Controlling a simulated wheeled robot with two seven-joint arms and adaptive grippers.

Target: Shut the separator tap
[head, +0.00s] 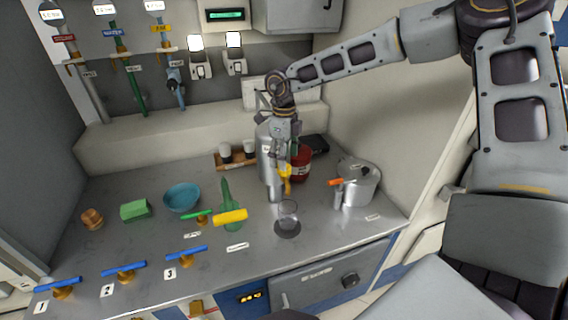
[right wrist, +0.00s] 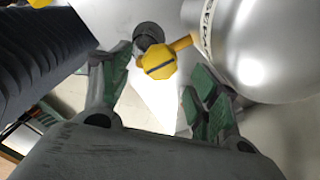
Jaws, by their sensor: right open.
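The separator looks like the tall silver vessel (head: 265,145) at the back right of the counter; I cannot read its label in full. A yellow tap (head: 286,171) with a brass body is at its front right. My right gripper (head: 286,154) points down just above this tap. In the right wrist view the yellow tap (right wrist: 158,62) lies between the open fingers (right wrist: 160,75), with a gap on either side. The silver vessel (right wrist: 265,45) is close beside the right finger. My left gripper is out of view.
A clear glass (head: 288,214) stands in front of the tap. A red jar (head: 301,165) is behind it, and a silver can (head: 360,187) with an orange lever is to the right. Blue-handled taps (head: 124,268) line the front edge.

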